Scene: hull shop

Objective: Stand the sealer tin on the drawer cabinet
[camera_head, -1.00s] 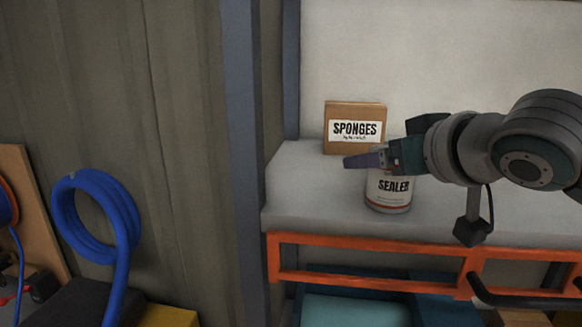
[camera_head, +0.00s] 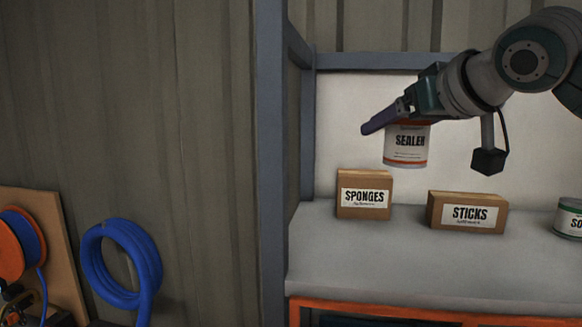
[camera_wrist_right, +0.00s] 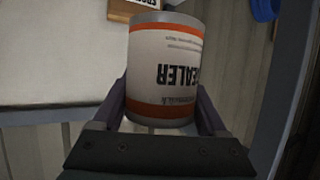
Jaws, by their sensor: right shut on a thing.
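The sealer tin (camera_head: 408,147) is white with orange bands and a "SEALER" label. My right gripper (camera_head: 385,119) is shut on it and holds it upright in the air above the grey shelf (camera_head: 400,265). In the right wrist view the tin (camera_wrist_right: 163,70) sits between the two fingers of my right gripper (camera_wrist_right: 160,112), and its label is upside down in that picture. The fingers cover the tin's upper part in the head view. I cannot make out a drawer cabinet for certain in either view. My left gripper is not in view.
On the shelf stand a sponges box (camera_head: 364,194), a sticks box (camera_head: 467,212) and a partly cut-off tin (camera_head: 569,218) at the right edge. The shelf front is clear. A blue-grey post (camera_head: 270,160) stands left of it. A blue hose coil (camera_head: 120,265) hangs at left.

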